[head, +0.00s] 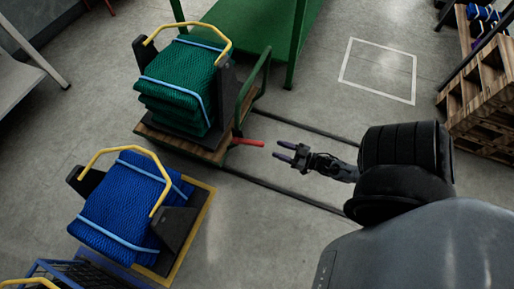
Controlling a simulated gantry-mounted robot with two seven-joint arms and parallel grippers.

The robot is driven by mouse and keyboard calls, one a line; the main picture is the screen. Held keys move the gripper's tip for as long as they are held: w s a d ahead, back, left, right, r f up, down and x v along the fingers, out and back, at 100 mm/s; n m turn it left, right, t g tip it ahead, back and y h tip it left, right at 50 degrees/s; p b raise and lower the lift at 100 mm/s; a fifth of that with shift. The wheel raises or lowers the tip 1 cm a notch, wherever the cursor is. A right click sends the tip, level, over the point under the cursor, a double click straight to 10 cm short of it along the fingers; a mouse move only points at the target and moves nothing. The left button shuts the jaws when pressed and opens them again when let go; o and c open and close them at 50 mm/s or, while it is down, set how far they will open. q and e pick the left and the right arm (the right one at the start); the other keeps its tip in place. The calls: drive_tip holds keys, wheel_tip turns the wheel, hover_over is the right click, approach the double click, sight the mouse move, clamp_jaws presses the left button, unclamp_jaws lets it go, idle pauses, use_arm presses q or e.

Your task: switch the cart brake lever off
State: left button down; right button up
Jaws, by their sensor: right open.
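The cart (158,139) has a wooden deck and a green push frame (254,86); it carries a folded green net bundle (180,85) with a yellow handle. The red brake lever (248,142) sticks out to the right from the cart's near right corner, roughly level. My right gripper (283,152) is open and empty, its fingers pointing left toward the lever tip. In the picture a small gap shows between the fingertips and the lever. My left gripper is not in view.
A blue net bundle (122,208) with a yellow handle stands on a yellow-edged base at lower left. Two dark rails (312,129) run along the floor by the cart. A green table (270,30) stands behind. A white floor outline (379,70) is empty; wooden crates (476,97) stand at right.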

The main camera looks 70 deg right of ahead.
sight(253, 141)
drive_tip(key=w+b, duration=0.1)
drive_tip(key=w, duration=0.2)
drive_tip(key=w+b, duration=0.1)
drive_tip(key=w, duration=0.2)
drive_tip(key=w+f+b, duration=0.1)
drive_tip(key=w+b, duration=0.1)
drive_tip(key=w, duration=0.1)
drive_tip(key=shift+w+b, duration=0.3)
drive_tip(key=shift+w, duration=0.55)
drive_tip(key=shift+a, duration=0.1)
drive_tip(key=shift+c, duration=0.3)
clamp_jaws()
